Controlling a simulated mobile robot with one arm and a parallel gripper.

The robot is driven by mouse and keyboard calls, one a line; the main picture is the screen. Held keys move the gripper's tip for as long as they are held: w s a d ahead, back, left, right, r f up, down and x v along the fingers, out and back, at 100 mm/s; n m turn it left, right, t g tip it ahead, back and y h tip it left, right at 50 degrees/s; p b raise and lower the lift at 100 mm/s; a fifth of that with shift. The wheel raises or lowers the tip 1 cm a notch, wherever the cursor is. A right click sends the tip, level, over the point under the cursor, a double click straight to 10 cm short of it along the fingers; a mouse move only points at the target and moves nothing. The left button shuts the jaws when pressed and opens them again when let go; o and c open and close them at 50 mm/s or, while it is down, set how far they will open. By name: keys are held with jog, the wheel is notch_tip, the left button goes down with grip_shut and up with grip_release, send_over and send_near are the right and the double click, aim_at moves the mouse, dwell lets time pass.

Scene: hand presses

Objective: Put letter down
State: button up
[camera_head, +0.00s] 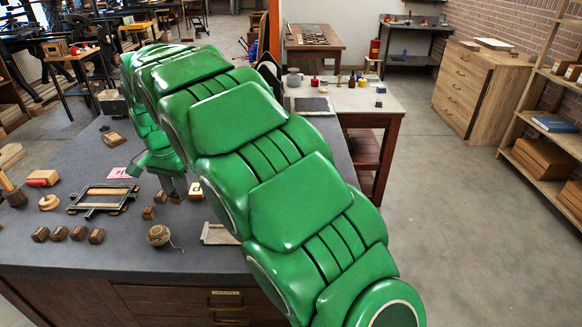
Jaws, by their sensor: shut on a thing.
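My gripper (174,186) points down over the dark worktop (120,250), left of my green arm. Its grey fingers are shut on a letter block, which is small and mostly hidden between them. I cannot tell whether the block touches the worktop. Two small brown letter blocks (148,212) (160,196) stand just left of and in front of the gripper. Several more brown letter blocks (59,233) stand in a row at the front left.
A dark frame (103,199) lies left of the gripper, with a pink card (119,173) behind it. The worktop between the row and the round piece is clear.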

jog(key=w+d+m, duration=0.2)
jog(key=w+d, duration=0.3)
jog(key=d, duration=0.6)
jog(key=w+d+m, duration=0.2)
jog(key=w+d, duration=0.3)
jog(key=d, duration=0.5)
jog(key=w+d+m, duration=0.2)
jog(key=w+d, duration=0.3)
jog(key=d, duration=0.6)
jog(key=w+f, duration=0.2)
jog(key=w, duration=0.1)
jog(key=w+a+f, duration=0.1)
jog(key=w+f, duration=0.1)
jog(key=w, duration=0.2)
jog(key=w+a+f, duration=0.1)
jog(key=w+f, duration=0.2)
jog(key=w, duration=0.1)
jog(key=shift+w, duration=0.2)
jog(key=shift+w+a+f, duration=0.15)
jog(key=shift+w+f, duration=0.5)
jog(key=shift+f, duration=0.15)
jog(key=shift+w+f, duration=0.1)
jog(key=shift+w+f, duration=0.15)
jog(key=shift+f, duration=1.6)
jog(key=shift+f, duration=0.15)
